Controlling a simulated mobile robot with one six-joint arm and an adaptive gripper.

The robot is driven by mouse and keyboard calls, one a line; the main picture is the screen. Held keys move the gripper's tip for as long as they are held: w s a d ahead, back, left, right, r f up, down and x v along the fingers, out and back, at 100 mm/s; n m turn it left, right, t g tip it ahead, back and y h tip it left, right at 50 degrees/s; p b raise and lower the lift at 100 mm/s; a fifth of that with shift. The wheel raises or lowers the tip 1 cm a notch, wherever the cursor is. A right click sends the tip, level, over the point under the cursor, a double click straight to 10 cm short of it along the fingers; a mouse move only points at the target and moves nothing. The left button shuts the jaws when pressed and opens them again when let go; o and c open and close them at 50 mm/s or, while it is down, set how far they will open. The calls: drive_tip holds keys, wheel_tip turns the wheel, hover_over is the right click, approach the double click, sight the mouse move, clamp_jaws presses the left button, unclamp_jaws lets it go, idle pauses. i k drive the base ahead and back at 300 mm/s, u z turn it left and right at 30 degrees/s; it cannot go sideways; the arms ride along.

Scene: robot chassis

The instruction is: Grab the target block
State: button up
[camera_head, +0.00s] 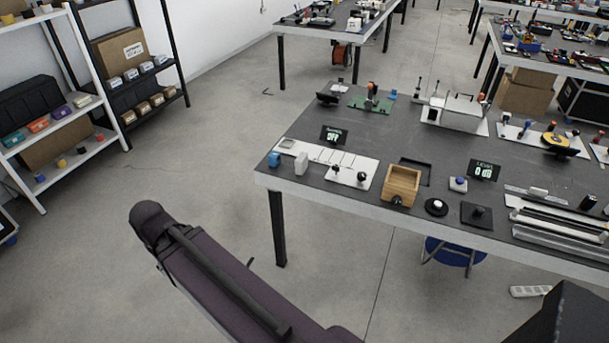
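Which item is the target block cannot be told from this view. A small blue block (274,159) sits at the near left corner of the dark-topped table (330,196). A small pale block (301,163) stands to its right, by a white panel (345,160). Small colored pieces, including a yellow one (62,163), lie on the lower white shelf at the left. My purple-grey arm link crosses the bottom of the view, well apart from the table. My gripper cannot be made out.
A blue stool (452,254) is under the table. Grey floor (215,150) lies open between shelves and table.

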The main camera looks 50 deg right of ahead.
sight(302, 162)
drive_tip(key=u, duration=0.05)
drive_tip(key=k, duration=1.5)
drive_tip(key=z, duration=1.7)
drive_tip(key=i, duration=1)
